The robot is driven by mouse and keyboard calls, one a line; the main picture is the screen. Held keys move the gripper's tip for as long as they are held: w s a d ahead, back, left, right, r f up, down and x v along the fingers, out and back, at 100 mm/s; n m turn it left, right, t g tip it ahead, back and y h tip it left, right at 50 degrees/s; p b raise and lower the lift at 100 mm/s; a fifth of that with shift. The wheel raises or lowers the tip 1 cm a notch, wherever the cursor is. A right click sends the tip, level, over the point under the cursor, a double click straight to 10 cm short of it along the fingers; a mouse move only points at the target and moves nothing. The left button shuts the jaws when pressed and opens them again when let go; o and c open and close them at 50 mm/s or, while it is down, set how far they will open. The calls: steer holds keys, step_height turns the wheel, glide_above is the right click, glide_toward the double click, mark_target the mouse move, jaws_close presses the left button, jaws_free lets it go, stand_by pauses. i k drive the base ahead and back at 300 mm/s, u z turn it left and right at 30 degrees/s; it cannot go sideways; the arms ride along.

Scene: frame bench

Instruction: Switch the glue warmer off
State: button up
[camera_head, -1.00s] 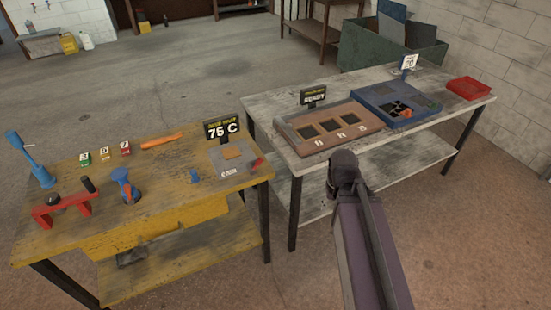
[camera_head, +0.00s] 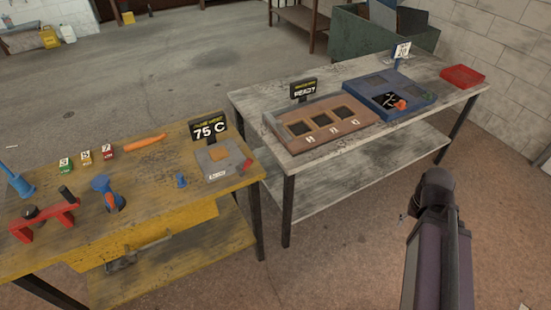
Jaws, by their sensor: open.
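The glue warmer (camera_head: 213,166) is a small grey unit at the right end of the yellow bench. A brownish piece lies on its top, and a small red part (camera_head: 247,164), perhaps its switch, sits at its right edge. A black sign (camera_head: 208,129) behind it reads 75 C. My arm comes in from the lower right over the floor, well to the right of the warmer and in front of the grey table. My gripper's fingers are not visible.
The yellow bench (camera_head: 150,205) also holds an orange tool (camera_head: 144,143), a blue clamp (camera_head: 108,192), a red frame (camera_head: 43,219) and small numbered blocks. The grey table (camera_head: 255,107) carries a brown tray (camera_head: 283,133), a blue tray (camera_head: 384,112) and a red bin (camera_head: 462,76). Open floor lies in front.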

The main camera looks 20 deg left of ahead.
mark_target(240, 170)
steer(key=z, duration=0.6)
steer(key=k, duration=0.85)
steer(key=u, duration=1.2)
steer(key=i, duration=1)
steer(key=z, duration=0.05)
